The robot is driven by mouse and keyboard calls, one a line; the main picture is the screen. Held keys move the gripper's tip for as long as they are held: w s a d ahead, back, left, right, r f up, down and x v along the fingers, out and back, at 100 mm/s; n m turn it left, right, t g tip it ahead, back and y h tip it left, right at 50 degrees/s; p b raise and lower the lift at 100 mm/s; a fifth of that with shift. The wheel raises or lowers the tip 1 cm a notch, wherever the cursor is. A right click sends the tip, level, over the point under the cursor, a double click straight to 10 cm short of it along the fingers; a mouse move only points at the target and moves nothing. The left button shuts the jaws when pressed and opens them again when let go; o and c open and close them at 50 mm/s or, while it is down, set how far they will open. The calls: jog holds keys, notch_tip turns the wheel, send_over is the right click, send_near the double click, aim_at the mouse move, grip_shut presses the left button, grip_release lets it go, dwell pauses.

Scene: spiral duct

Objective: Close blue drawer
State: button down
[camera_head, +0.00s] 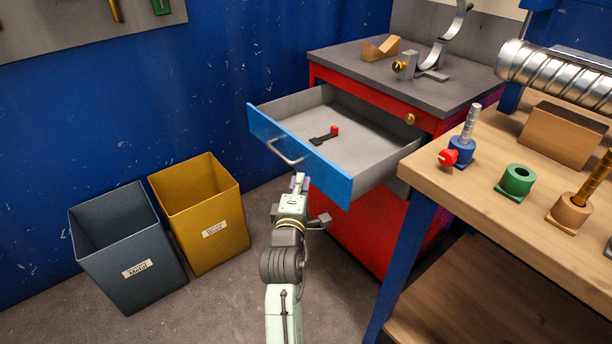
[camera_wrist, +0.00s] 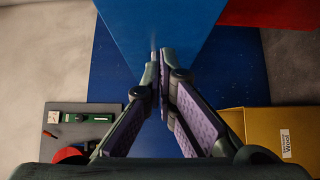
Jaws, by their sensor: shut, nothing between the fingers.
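The blue drawer (camera_head: 297,152) is pulled out of the red cabinet (camera_head: 350,215), with its blue front facing lower left and a metal bar handle on it. A small dark and red tool (camera_head: 326,135) lies inside the drawer. My gripper (camera_head: 299,180) is shut and empty, low in front of the drawer front, near its handle. In the wrist view, my gripper's fingertips (camera_wrist: 159,55) meet just before the blue drawer front (camera_wrist: 165,25). A thin piece of the handle (camera_wrist: 153,42) shows beside them. I cannot tell whether they touch it.
A wooden workbench (camera_head: 455,195) with a spiral duct (camera_head: 560,75) stands close on the right. A grey bin (camera_head: 125,250) and a yellow bin (camera_head: 200,215) stand on the floor at left. The cabinet top holds a metal stand (camera_head: 432,65) and a wooden block (camera_head: 380,48).

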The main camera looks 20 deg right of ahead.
jog(key=shift+w+d, duration=0.2)
jog(key=shift+d, duration=0.3)
jog(key=shift+w+d, duration=0.15)
jog(key=shift+d, duration=0.3)
